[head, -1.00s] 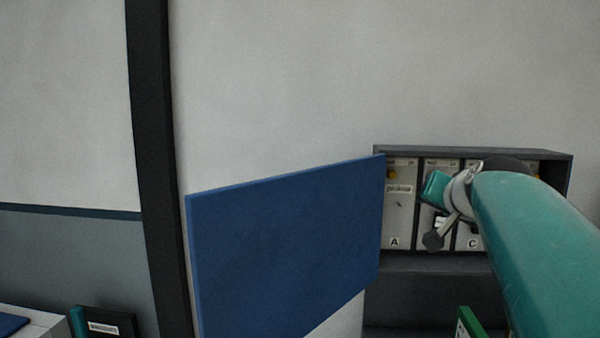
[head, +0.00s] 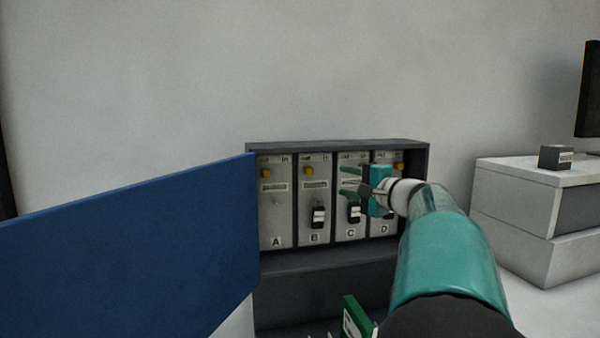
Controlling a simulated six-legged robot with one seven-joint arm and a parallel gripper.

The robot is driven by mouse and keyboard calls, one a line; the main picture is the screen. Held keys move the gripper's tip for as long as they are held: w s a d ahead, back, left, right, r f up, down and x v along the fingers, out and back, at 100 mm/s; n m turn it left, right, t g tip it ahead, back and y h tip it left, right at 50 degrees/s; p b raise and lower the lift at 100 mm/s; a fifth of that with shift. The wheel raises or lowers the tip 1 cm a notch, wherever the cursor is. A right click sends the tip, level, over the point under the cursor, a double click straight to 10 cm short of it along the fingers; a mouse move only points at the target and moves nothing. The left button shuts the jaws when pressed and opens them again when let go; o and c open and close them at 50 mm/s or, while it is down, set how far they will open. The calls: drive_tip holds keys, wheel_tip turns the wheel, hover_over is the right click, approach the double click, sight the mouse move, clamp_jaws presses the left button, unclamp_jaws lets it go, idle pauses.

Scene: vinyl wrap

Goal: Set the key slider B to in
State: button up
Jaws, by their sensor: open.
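A dark open cabinet (head: 340,148) holds upright grey panels lettered A, B, C and D. Panel B (head: 305,208) has a yellow knob (head: 308,171) near its top, a pale label strip, and a black-and-white slider piece (head: 318,217) in its lower half. The small lettering is too fine to read. My gripper (head: 348,182) is open and empty, its fingers pointing left in front of panel C (head: 350,233), to the right of slider B. It covers part of panels C and D. I cannot tell its gap in depth to the panels.
A blue door panel (head: 125,250) stands open at the cabinet's left. A green item (head: 355,318) is below the cabinet. A white drawer unit (head: 530,205) with a small dark box (head: 556,157) stands at right. Wall space above is clear.

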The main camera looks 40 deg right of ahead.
sight(311, 171)
drive_tip(key=w, duration=0.9)
drive_tip(key=w+d, duration=0.1)
drive_tip(key=w, duration=0.3)
drive_tip(key=shift+w+d, duration=0.1)
drive_tip(key=shift+w, duration=0.1)
